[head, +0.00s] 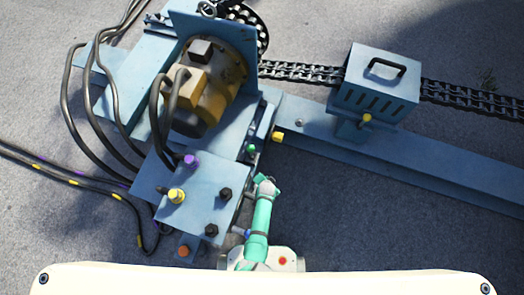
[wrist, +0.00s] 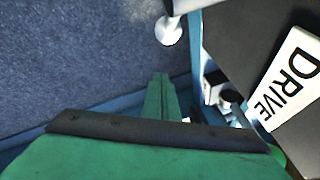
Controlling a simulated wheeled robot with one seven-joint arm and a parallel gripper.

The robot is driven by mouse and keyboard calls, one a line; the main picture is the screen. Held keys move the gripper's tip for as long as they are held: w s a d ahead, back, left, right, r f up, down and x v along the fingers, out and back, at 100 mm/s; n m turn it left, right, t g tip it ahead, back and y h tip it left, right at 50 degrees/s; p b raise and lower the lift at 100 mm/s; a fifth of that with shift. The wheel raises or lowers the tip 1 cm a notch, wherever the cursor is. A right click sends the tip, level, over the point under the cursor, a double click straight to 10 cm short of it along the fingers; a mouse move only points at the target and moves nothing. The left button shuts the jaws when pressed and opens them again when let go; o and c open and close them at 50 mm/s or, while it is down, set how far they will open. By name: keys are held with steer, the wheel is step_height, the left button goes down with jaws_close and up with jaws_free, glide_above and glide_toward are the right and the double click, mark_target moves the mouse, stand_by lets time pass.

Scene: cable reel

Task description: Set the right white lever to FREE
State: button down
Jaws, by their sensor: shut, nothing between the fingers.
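In the wrist view my green gripper (wrist: 160,80) is shut and empty, its fingers together and pointing up the picture. A white lever with a rounded knob (wrist: 170,30) shows at the top, just beyond and slightly right of the fingertips, apart from them in the picture. I cannot tell whether it is the right lever. A white plate reading DRIVE (wrist: 290,78) lies on a dark panel (wrist: 240,40) at the right. No FREE label shows. In the head view my green arm (head: 262,215) reaches up beside the blue machine; the fingertips and the white levers cannot be made out there.
The blue machine (head: 205,185) carries a yellow-brown motor (head: 200,95), coloured knobs and black cables. A long blue beam (head: 430,165) runs right under a chain (head: 470,98) and a vented box (head: 375,90). Grey floor (head: 370,235) is open at lower right.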

mark_target(255, 191)
steer(key=shift+s+a+f, duration=1.1)
steer(key=shift+a+f, duration=0.05)
steer(key=shift+a, duration=0.2)
steer(key=shift+w+d, duration=0.1)
